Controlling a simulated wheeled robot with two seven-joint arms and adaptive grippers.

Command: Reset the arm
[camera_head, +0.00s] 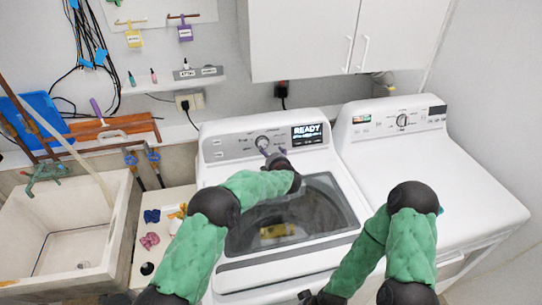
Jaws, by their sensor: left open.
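My left arm, in a green sleeve, reaches up over the washing machine (225,155). Its left gripper (272,153) is open, with small purple-grey fingertips just below the washer's round knob (263,142). I cannot tell whether they touch the panel. The washer's display (307,132) reads READY. My right arm bends at the elbow over the front of the machines and points down. Its right gripper (318,298) is dark and cut off by the bottom edge, so its fingers are hidden.
A white dryer (470,185) stands right of the washer. The washer's dark glass lid (325,200) is closed, with something yellow visible through it. A stone sink (110,215) is at left. White cabinets (300,35) hang above. A small shelf (165,84) is on the wall.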

